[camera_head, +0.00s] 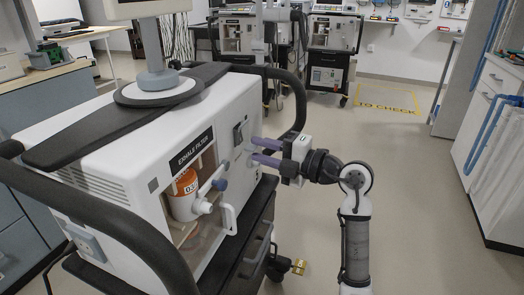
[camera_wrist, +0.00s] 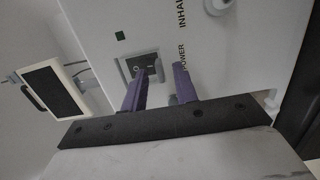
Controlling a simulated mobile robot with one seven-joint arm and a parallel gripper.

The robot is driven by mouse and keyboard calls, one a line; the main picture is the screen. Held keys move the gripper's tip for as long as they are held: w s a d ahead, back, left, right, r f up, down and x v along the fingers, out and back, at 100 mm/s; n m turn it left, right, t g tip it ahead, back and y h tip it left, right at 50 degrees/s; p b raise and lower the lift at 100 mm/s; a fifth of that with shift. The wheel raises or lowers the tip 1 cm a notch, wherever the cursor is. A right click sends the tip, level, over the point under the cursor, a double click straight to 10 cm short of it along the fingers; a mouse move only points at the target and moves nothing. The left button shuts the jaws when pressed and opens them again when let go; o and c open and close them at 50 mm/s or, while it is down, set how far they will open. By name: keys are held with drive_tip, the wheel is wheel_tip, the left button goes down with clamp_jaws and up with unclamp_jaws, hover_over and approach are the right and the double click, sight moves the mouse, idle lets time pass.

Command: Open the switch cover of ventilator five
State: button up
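The white ventilator (camera_head: 155,135) stands in the foreground of the head view; no number five is readable on it. My gripper (camera_head: 251,150) comes from the right, its two purple fingers apart and pointing at the front panel. In the wrist view, my gripper (camera_wrist: 160,75) is open with nothing seen between the fingers. Beyond the left fingertip is a small grey switch plate (camera_wrist: 130,66) with a dark middle, beside the word POWER. I cannot tell its cover from the plate, nor whether the fingertips touch.
Dark handrails (camera_head: 297,98) flank the ventilator. Floor right of my arm is clear.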

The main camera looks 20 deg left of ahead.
drive_tip(key=shift+a, duration=0.2)
clamp_jaws()
drive_tip(key=shift+d+r+p, duration=0.1)
drive_tip(key=shift+r+p, duration=0.05)
drive_tip(key=shift+p, duration=0.15)
